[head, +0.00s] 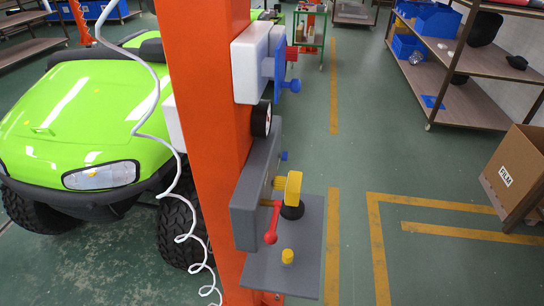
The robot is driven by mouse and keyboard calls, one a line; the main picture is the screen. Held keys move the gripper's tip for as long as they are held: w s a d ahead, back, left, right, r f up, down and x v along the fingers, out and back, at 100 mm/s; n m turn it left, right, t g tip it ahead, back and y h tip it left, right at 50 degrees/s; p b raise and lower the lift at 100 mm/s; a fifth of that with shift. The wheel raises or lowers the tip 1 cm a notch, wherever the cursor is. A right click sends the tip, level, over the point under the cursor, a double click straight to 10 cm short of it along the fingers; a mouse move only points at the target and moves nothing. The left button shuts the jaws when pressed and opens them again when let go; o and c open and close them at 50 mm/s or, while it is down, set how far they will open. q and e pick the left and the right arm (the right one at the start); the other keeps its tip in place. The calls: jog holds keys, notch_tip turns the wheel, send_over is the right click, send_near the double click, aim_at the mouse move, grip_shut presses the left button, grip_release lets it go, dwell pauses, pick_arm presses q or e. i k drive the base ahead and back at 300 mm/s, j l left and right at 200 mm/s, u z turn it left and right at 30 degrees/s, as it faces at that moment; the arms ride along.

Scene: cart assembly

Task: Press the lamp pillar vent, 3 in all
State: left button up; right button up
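An orange pillar (202,110) stands upright in the middle of the head view. A white box (249,65) on its right side carries a blue part (281,60) and a red knob (292,53). Below are a round black-rimmed gauge (261,119) and a grey box (245,205) with a yellow part (293,187), a red lever (271,226) and a small blue knob (284,156). A grey shelf (300,262) below bears a small yellow button-like piece (287,256). I cannot tell which piece is the vent. Neither gripper is in view.
A green cart (75,115) stands close on the left, with a coiled white cable (148,100) hanging in front. A shelving rack (475,75) with blue bins and a cardboard box (517,175) are on the right. The green floor (400,150) between is clear.

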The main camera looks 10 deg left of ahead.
aim_at(284, 155)
jog(key=i+l+u, duration=0.2)
jog(key=l+u, duration=0.3)
jog(key=l, duration=0.4)
jog(key=l+u, duration=0.15)
jog(key=l, duration=0.35)
jog(key=l+u, duration=0.15)
jog(key=l, duration=0.4)
jog(key=k+l+u, duration=0.15)
jog(key=l, duration=0.35)
jog(key=l+u, duration=0.15)
jog(key=l, duration=0.4)
jog(key=k, duration=0.05)
